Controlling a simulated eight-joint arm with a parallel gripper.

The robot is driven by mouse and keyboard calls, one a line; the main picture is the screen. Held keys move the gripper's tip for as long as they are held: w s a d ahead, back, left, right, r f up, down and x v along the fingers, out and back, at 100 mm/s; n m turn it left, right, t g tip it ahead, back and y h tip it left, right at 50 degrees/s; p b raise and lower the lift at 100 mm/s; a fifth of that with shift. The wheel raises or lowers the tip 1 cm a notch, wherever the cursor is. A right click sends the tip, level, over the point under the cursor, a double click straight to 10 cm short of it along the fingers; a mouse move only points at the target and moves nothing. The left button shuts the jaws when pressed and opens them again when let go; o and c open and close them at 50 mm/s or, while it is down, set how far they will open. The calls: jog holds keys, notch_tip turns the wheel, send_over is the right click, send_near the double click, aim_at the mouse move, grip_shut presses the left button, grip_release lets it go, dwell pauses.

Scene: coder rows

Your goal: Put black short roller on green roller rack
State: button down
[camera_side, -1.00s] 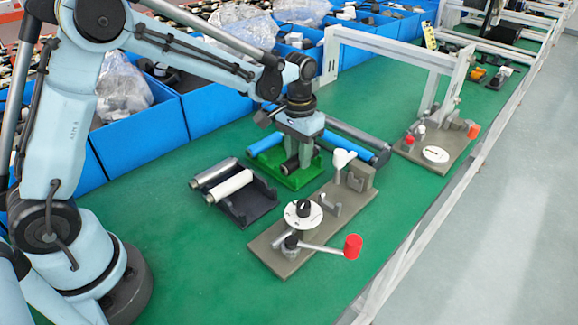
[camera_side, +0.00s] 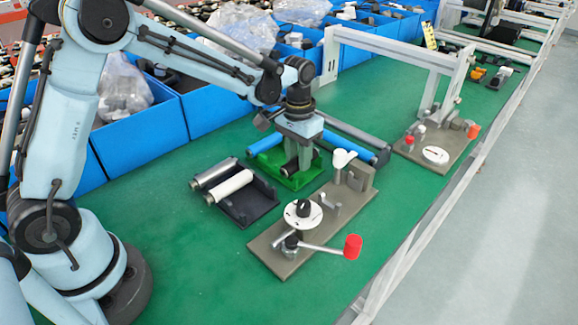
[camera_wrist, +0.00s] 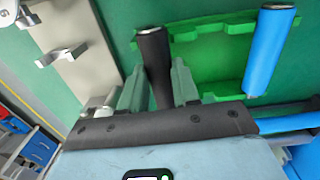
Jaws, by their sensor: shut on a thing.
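The black short roller (camera_wrist: 155,62) is between the two fingers of my gripper (camera_wrist: 158,92) in the wrist view, and the gripper is shut on it. In the side view my gripper (camera_side: 300,158) points down over the green roller rack (camera_side: 298,180), and the black roller (camera_side: 289,167) shows just below the fingers. The rack (camera_wrist: 215,62) also shows in the wrist view, with the roller along its left side. A blue roller (camera_wrist: 269,50) lies across the rack's right side. I cannot tell whether the black roller rests in the rack's notches.
A dark rack (camera_side: 262,206) with a white roller (camera_side: 229,186) and a grey roller (camera_side: 213,173) stands to the left. A fixture with a red-knobbed crank (camera_side: 352,246) is in front. Blue bins (camera_side: 210,102) line the back. Bare green table lies at the front left.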

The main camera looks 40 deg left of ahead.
jog(key=shift+f, duration=0.1)
jog(key=shift+f, duration=0.3)
jog(key=shift+f, duration=0.15)
dwell(0.4)
jog(key=c, duration=0.7)
grip_release()
jog(key=shift+c, duration=0.2)
notch_tip(320, 180, up, 12)
jog(key=shift+a, duration=0.3)
